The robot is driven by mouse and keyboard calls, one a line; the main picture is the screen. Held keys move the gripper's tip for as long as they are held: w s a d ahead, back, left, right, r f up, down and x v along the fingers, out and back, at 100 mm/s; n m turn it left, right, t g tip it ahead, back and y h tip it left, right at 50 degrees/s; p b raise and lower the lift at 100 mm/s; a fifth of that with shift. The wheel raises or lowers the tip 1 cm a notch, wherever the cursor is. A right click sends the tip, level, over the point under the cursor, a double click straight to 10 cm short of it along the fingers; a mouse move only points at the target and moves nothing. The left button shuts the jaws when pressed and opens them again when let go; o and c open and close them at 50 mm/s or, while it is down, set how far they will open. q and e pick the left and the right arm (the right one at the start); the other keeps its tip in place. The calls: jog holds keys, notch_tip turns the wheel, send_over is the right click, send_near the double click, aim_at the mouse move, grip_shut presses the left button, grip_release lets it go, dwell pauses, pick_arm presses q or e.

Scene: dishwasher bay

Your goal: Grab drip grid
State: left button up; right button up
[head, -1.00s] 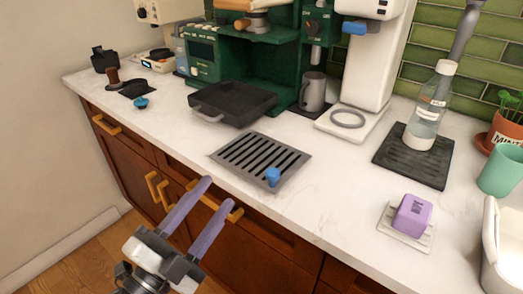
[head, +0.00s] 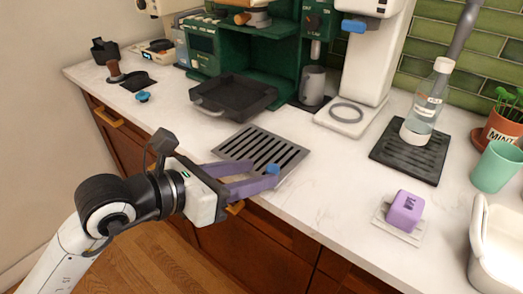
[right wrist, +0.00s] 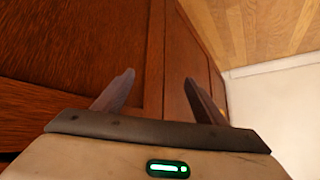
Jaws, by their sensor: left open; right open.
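The drip grid (head: 268,146) is a grey slatted metal plate lying flat on the white counter near its front edge. A small blue knob (head: 272,169) stands near its front right corner. My left gripper (head: 265,172) is open, with its two purple fingers reaching over the grid's front edge. The fingertips are close to the blue knob, which appears between them; I cannot tell whether they touch it. The fingers hide part of the grid's front side. My right gripper (right wrist: 158,80) is open and empty in the right wrist view, in front of brown wooden cabinet fronts.
A black tray (head: 235,96) sits behind the grid, before the green coffee machine (head: 272,52). A white grinder (head: 360,75) stands behind right. A bottle (head: 426,105) stands on a dark mat (head: 405,157). A purple block (head: 404,210) is at right. Counter between is clear.

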aim_at(270, 168)
pick_arm(q)
jog(key=shift+p+x, duration=0.45)
jog(key=shift+x, duration=2.55)
jog(key=shift+w+a+r, duration=0.1)
grip_shut()
